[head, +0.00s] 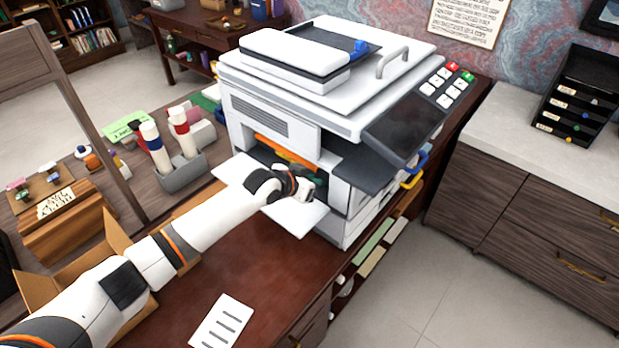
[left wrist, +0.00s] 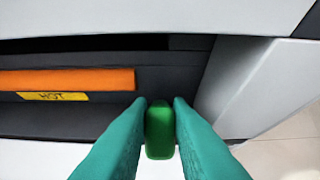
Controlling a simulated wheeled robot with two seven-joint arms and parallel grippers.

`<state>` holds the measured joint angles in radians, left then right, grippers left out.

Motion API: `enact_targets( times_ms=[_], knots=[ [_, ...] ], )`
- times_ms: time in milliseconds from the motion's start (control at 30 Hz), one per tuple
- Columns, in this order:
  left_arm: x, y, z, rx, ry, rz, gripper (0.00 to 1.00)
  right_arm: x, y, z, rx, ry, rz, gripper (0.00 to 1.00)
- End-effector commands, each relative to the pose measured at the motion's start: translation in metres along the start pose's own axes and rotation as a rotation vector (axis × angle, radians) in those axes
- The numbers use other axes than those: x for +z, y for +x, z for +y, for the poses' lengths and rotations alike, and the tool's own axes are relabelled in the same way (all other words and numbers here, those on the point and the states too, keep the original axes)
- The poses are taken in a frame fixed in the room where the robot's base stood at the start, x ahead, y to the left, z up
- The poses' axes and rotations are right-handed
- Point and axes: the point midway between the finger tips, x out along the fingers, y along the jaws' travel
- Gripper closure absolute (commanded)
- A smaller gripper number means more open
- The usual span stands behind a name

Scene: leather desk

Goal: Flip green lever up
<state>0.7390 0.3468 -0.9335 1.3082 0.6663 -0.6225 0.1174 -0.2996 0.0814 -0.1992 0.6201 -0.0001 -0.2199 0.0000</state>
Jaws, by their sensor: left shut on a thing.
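The green lever (left wrist: 160,130) shows in the left wrist view, inside the open front of the white printer (head: 300,95). My left gripper (left wrist: 160,118) has one teal finger on each side of the lever and is shut on it. In the head view my left gripper (head: 300,182) is at the printer's opening, over its white front flap, and hides the lever. My right gripper is not in view.
An orange bar (left wrist: 70,81) with a yellow HOT label (left wrist: 53,97) lies left of the lever inside the printer. A white side panel (left wrist: 260,85) stands close on the right. A lined paper sheet (head: 222,322) lies on the dark desk (head: 260,265).

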Motion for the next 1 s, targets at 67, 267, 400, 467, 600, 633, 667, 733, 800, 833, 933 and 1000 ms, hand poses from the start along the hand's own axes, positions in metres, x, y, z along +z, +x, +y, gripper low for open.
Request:
enact_targets(
  times_ms=[67,267,400,467,600,633,667,733,800,833,933,1000],
  knots=[
    [0.0008,0.0,0.0002,0.001,0.0,0.01,1.0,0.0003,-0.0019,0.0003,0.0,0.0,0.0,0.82],
    [0.0001,0.0006,0.0001,0.0,0.0,0.015,1.0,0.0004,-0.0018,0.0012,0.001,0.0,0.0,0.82],
    [0.0002,0.0006,0.0001,0.0,0.0,0.015,1.0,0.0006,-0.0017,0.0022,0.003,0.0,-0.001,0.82],
    [0.0001,0.0006,0.0001,0.0,0.0,0.015,0.8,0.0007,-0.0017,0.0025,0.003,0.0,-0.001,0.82],
    [0.0003,0.0005,0.0001,0.0,0.0,0.014,0.6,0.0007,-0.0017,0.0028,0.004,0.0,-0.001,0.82],
    [0.0003,0.0005,0.0001,0.0,0.0,0.014,0.6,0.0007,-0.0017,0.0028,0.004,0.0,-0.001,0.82],
    [0.0004,0.0005,0.0001,0.0,0.0,0.014,0.6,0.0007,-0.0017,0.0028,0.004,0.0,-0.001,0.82],
    [0.0005,0.0005,0.0001,0.0,0.0,0.013,0.6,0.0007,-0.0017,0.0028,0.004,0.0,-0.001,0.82],
    [0.0005,0.0004,0.0001,0.0,0.0,0.013,0.6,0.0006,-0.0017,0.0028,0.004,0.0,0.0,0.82],
    [0.0006,0.0004,0.0001,0.0,0.0,0.013,0.6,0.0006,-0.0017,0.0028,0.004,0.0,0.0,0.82],
    [0.0006,-0.0019,0.0002,0.0,0.0,0.012,0.6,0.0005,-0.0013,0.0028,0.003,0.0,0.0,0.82],
    [0.0004,-0.0065,0.0006,0.0,0.0,0.012,0.6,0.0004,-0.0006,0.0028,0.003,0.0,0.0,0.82]
  ],
)
